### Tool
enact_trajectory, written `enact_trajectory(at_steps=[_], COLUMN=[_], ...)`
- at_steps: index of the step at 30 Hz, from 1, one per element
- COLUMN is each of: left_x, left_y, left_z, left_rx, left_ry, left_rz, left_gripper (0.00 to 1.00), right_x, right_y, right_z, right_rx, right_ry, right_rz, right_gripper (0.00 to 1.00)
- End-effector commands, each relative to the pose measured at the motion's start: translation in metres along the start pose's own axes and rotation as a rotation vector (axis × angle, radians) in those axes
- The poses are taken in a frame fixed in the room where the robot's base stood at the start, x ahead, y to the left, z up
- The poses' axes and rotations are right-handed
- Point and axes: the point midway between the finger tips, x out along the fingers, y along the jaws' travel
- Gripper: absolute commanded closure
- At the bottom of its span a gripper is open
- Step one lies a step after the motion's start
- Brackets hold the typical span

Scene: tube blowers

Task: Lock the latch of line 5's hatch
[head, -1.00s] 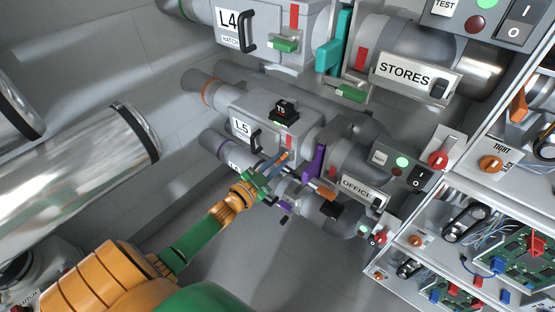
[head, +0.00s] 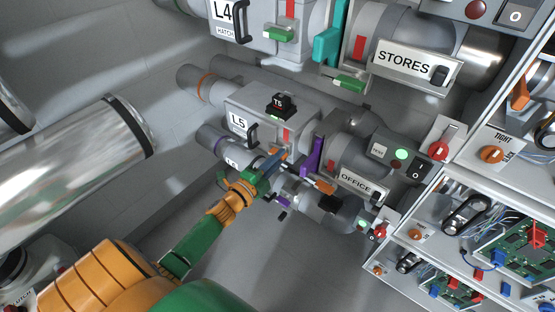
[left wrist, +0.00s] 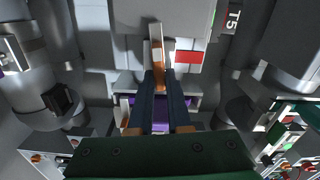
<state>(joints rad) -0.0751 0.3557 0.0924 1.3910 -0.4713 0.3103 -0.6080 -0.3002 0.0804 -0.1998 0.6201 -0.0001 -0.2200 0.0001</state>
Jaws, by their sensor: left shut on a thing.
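Line 5's hatch is a grey box (head: 262,108) with a white L5 label (head: 238,122) and a black handle (head: 252,134) in the head view. Its orange latch (head: 283,152) is at the lower right of the box, partly covered by my fingers. My left gripper (head: 281,156) reaches up to it from the lower left. In the left wrist view, the dark blue fingers of my left gripper (left wrist: 160,80) are shut on the orange latch (left wrist: 156,54). The latch's pale end sticks out past the fingertips, pointing up in that picture. My right gripper is not in view.
A black T5 block (head: 280,104) sits on the hatch box. A purple plate (head: 313,157) stands to the right, beside the OFFICE sign (head: 359,186). Line 6's tube (head: 215,143) runs just below. L4's box (head: 258,32) is above. Open grey floor lies below the arm.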

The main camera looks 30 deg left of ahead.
Motion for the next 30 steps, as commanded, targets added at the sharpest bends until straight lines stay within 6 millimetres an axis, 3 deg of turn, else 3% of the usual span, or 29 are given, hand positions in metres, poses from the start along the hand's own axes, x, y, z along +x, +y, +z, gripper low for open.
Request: enact_trajectory(at_steps=[12,27,28,30], left_x=[-0.0003,-0.0003,-0.0003,-0.0003], left_y=[0.0032,0.0033,0.0033,0.0031], left_z=[-0.0001,0.0001,0.0001,0.0001], left_rx=[0.148,0.164,0.164,0.163], left_ry=[0.001,0.000,0.000,0.000], left_rz=[0.002,0.002,0.002,0.002], left_gripper=[1.00,1.00,0.81,0.62], right_x=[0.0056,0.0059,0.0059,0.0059], right_y=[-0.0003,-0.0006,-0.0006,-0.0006], right_z=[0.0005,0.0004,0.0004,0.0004], right_rx=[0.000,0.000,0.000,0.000], right_ry=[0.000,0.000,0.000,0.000], right_rz=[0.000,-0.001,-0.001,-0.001], right_gripper=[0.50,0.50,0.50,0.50])
